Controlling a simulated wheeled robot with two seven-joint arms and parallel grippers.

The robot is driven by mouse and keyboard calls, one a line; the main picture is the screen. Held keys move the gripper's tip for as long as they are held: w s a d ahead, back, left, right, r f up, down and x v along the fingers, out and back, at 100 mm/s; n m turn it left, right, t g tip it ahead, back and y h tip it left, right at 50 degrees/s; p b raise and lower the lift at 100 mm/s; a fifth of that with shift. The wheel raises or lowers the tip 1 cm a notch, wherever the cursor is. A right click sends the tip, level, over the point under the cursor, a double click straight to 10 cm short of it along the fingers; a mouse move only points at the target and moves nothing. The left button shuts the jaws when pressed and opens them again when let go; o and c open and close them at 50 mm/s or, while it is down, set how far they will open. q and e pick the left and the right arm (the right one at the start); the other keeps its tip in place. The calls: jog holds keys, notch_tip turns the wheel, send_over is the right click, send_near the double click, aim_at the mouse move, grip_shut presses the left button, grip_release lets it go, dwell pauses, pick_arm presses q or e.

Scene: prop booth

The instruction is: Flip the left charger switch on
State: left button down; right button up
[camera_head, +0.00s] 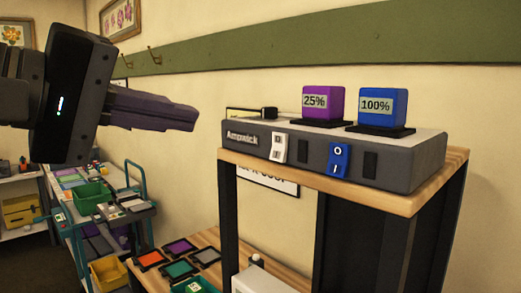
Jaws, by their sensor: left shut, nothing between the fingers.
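The grey charger (338,165) stands on a wooden-topped stand. Its front has a white rocker switch (279,148) on the left and a blue rocker switch (338,160) on the right. A purple block reading 25% (323,102) and a blue block reading 100% (382,107) sit on black pads on top. My left gripper (196,120) is shut and empty, up and left of the charger, apart from the white switch. My right gripper is not in view.
The stand's wooden top (440,170) juts out below the charger. A lower table holds several coloured tiles (181,247). A teal cart (135,180) with bins stands at the left. The air between my left gripper and the charger is clear.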

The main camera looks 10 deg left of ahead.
aim_at(276, 157)
pick_arm(q)
jog(key=f+n, duration=0.1)
jog(key=n, duration=0.1)
jog(key=f+n+g, duration=0.1)
jog(key=shift+s+d+n, duration=0.1)
jog(key=shift+s+n, duration=0.25)
jog(key=shift+n, duration=0.05)
jog(key=shift+w+d, duration=0.1)
jog(key=shift+w, duration=0.05)
jog(key=p+x, duration=0.2)
jog(key=x, duration=1.1)
jog(key=shift+w+d+f+p, duration=0.1)
jog(key=shift+w+d+p, duration=0.15)
jog(key=shift+p, duration=0.1)
